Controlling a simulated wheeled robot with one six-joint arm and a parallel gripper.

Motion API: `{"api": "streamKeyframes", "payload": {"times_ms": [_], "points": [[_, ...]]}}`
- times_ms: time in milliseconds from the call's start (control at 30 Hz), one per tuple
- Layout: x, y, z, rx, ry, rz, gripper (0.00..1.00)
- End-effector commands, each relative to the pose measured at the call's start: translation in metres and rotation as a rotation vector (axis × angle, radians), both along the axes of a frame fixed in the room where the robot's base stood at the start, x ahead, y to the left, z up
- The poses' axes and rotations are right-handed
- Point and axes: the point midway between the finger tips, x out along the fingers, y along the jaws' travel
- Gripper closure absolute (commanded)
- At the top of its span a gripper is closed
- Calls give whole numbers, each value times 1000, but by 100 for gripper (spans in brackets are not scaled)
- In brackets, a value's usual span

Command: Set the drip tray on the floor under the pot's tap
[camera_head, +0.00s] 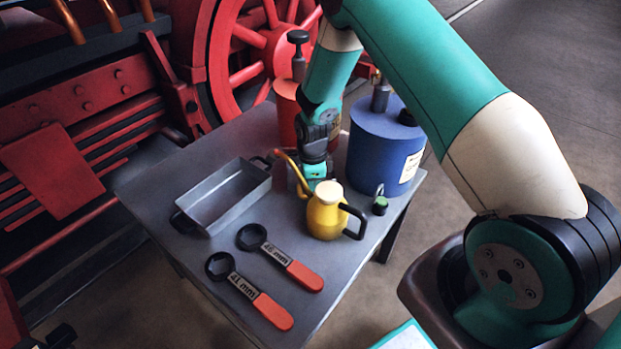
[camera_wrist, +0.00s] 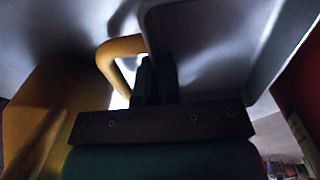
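The drip tray (camera_head: 242,207) is a grey open rectangular pan with black end handles. It lies flat on the table, left of the oil can. In the wrist view a grey walled shape that looks like the tray (camera_wrist: 272,55) is at the upper right. My gripper (camera_head: 317,180) is low over the table between the tray and the blue drum, partly hidden behind the yellow oil can (camera_head: 325,217). Its dark fingers (camera_wrist: 155,80) are close together in the wrist view, beside the can's curved spout (camera_wrist: 108,58). What lies between them is too dark to tell. I cannot identify the pot's tap.
Two ring spanners (camera_head: 232,280) (camera_head: 280,258) with red handles lie at the table's front. A blue drum (camera_head: 378,150) stands at the right, a red one (camera_head: 287,105) at the back. A small green-topped part (camera_head: 380,205) is near the blue drum. Floor (camera_head: 545,95) shows free at right.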

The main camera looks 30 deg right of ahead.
Motion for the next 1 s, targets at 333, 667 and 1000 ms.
{"api": "streamKeyframes", "payload": {"times_ms": [333,667,1000], "points": [[1,0,7,1,-1,0,100],[1,0,61,-1,-4,0,100],[1,0,141,0,-5,0,100]]}}
